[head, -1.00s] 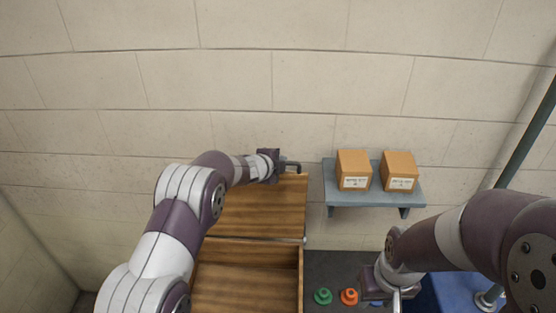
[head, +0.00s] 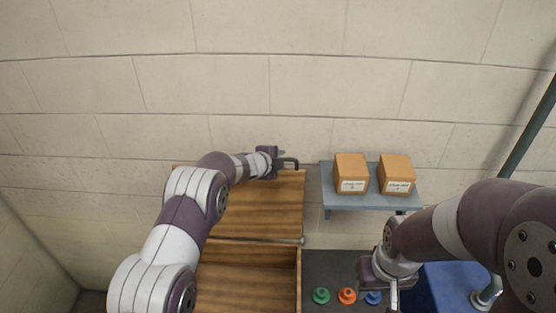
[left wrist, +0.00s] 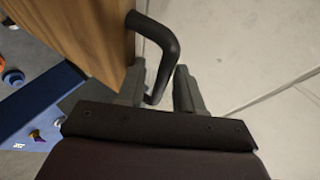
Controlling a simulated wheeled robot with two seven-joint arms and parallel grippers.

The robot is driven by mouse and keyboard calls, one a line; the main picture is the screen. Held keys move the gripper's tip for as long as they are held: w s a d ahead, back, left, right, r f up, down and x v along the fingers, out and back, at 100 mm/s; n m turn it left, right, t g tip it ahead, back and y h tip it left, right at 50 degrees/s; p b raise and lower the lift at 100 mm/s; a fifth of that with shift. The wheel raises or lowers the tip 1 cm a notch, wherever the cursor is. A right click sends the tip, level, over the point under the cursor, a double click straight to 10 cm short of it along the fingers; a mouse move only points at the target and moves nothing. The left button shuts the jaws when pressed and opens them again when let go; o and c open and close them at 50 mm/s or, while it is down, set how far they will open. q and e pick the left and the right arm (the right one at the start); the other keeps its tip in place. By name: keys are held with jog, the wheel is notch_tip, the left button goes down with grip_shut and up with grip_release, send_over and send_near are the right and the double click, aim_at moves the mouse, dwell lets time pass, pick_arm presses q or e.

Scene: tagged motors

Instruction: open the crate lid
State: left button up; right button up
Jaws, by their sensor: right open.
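The wooden crate (head: 299,275) is at the lower middle of the head view, its inside showing. Its lid (head: 265,212) stands raised at the hinge side, towards the wall. A black handle (head: 290,161) is at the lid's upper edge. My left gripper (head: 279,164) is at this handle. In the left wrist view, my left gripper's fingers (left wrist: 158,88) are apart, with the handle (left wrist: 165,50) between them beside the wooden lid (left wrist: 85,35). My right gripper (head: 391,296) is open, pointing down right of the crate; its fingertips are partly out of view.
Green (head: 321,296), orange (head: 347,296) and blue (head: 373,298) round parts sit on a dark surface right of the crate. A wall shelf (head: 370,201) holds two cardboard boxes (head: 351,173). A blue surface (head: 450,285) and green pole (head: 528,130) are at right.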

pick_arm(q)
jog(key=shift+s+f, duration=0.1)
jog(key=shift+f, duration=0.05)
jog(key=shift+s+a+b, duration=0.1)
jog(key=shift+b, duration=0.25)
jog(key=b+v, duration=0.5)
jog(key=v, duration=0.7)
jog(key=shift+r, duration=0.4)
